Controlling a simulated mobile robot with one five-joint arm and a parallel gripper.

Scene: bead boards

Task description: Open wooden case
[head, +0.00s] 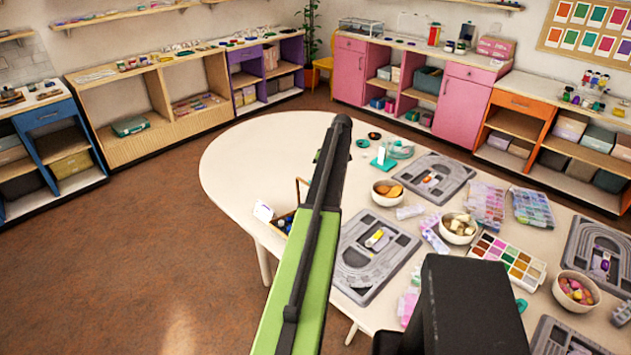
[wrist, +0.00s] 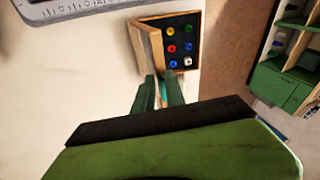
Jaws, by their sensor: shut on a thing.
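The wooden case (wrist: 182,42) shows in the wrist view with its lid (wrist: 144,46) raised at a steep angle on the left. Its dark inside holds several coloured beads in rows. My gripper (wrist: 160,90) is at the near end of the case, with its green fingers shut on the lid's near edge. The exact contact is partly hidden by the fingers. In the head view, the case (head: 284,224) is at the table's near-left edge, mostly hidden behind my green arm. A thin upright wooden edge shows beside the arm. The fingertips are hidden there.
The white table (head: 250,160) is clear to the left and behind the case. Grey bead boards (head: 376,256), bowls (head: 386,192) and bead boxes fill its right side. Shelves line the walls.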

